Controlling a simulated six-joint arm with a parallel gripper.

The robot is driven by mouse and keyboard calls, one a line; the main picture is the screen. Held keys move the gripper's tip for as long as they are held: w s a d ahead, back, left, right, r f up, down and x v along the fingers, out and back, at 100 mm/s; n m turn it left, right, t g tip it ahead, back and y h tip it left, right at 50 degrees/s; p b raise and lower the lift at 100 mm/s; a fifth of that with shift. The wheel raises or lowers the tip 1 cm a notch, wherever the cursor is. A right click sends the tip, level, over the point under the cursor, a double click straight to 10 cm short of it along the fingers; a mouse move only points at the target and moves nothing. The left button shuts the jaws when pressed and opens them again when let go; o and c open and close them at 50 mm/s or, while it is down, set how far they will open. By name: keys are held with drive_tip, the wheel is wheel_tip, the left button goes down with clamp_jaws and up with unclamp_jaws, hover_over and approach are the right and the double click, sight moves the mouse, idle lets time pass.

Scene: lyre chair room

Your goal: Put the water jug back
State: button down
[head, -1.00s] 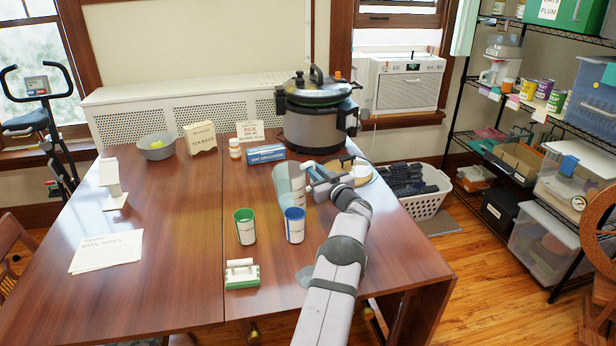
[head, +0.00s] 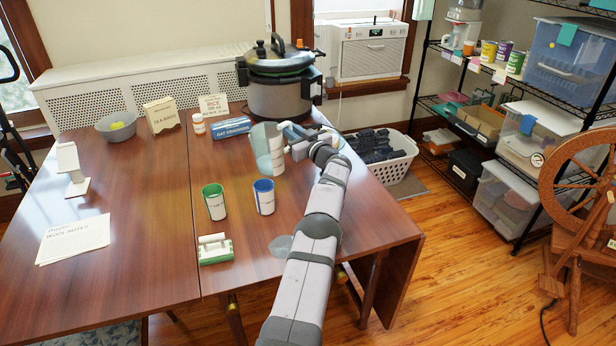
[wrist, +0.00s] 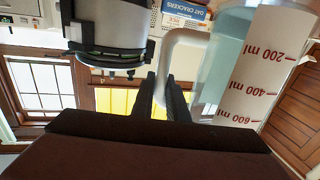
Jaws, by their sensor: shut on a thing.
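The water jug (head: 263,145) is a clear, pale blue-tinted vessel in the middle right of the table, behind the blue-rimmed can in the head view. In the wrist view the jug (wrist: 268,65) fills the right side, with red marks for 200, 400 and 600 ml on a white panel. My gripper (head: 292,146) is to the jug's right. In the wrist view its dark fingers (wrist: 165,95) are shut on the jug's white handle (wrist: 177,62). I cannot tell whether the jug's base touches the table.
A blue-rimmed can (head: 264,198) and a green-rimmed can (head: 214,203) stand in front of the jug. Behind are a blue cracker box (head: 234,127) and a large cooker (head: 280,95). A white laundry basket (head: 391,165) is on the floor right. The table's left-middle is clear.

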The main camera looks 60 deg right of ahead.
drive_tip(key=s+d+r+m+g+h+p, duration=0.25)
drive_tip(key=s+r+p, duration=0.25)
drive_tip(key=s+r, duration=1)
drive_tip(key=s+a+f+m+g+h+p, duration=0.1)
drive_tip(key=s+a+f+m+g+h, duration=0.15)
drive_tip(key=f, duration=0.35)
drive_tip(key=s+a+f+m+g+h, duration=0.1)
drive_tip(key=s+a+f, duration=0.2)
drive_tip(key=s+f, duration=0.15)
wheel_tip(320, 180, down, 11)
drive_tip(key=p, duration=0.1)
drive_tip(key=shift+p, duration=0.4)
drive_tip(key=shift+a+f, duration=0.1)
drive_tip(key=shift+f, duration=0.15)
drive_tip(key=c, duration=1.7)
unclamp_jaws()
drive_tip(key=shift+c, duration=0.2)
